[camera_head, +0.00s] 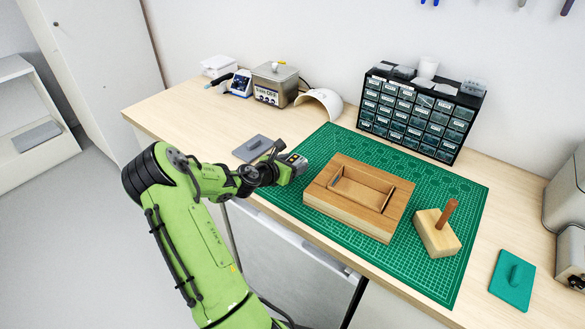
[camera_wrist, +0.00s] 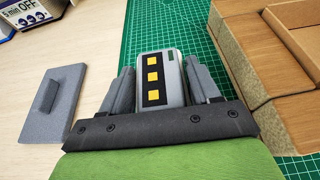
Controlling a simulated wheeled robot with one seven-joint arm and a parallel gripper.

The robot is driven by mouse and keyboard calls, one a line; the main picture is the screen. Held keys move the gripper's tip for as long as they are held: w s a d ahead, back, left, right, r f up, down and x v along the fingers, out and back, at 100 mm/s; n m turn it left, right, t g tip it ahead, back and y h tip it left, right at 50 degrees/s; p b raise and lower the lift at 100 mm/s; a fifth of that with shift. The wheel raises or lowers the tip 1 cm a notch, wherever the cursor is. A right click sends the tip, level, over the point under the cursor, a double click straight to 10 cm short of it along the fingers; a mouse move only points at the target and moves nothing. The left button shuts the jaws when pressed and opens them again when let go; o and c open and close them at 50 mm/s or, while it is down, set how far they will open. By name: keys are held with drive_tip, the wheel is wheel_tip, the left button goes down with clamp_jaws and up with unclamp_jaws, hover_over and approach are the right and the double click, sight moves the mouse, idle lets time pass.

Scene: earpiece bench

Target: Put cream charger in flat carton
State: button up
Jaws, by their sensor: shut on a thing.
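My gripper (camera_wrist: 155,93) is shut on a small light-grey case, seemingly the charger (camera_wrist: 170,62), with a black strip, three yellow squares and a small dark green mark. In the head view the charger (camera_head: 296,161) shows at the tip of my arm, near the left edge of the green mat. The brown open carton (camera_head: 362,188) sits in a recess of a wooden block (camera_head: 340,208) on the mat, right of my gripper. Its inside looks empty. In the wrist view the carton (camera_wrist: 298,45) is at the upper right, apart from the charger.
A grey plate with a raised grip (camera_head: 252,148) lies left of my gripper. A wooden block with a peg (camera_head: 437,240) and a green gripped plate (camera_head: 511,281) are at right. A drawer cabinet (camera_head: 415,113) stands behind the green mat (camera_head: 310,162).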

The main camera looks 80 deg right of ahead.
sight(292, 162)
wheel_tip(292, 162, up, 8)
drive_tip(key=shift+f+p, duration=0.1)
drive_tip(key=shift+p, duration=0.75)
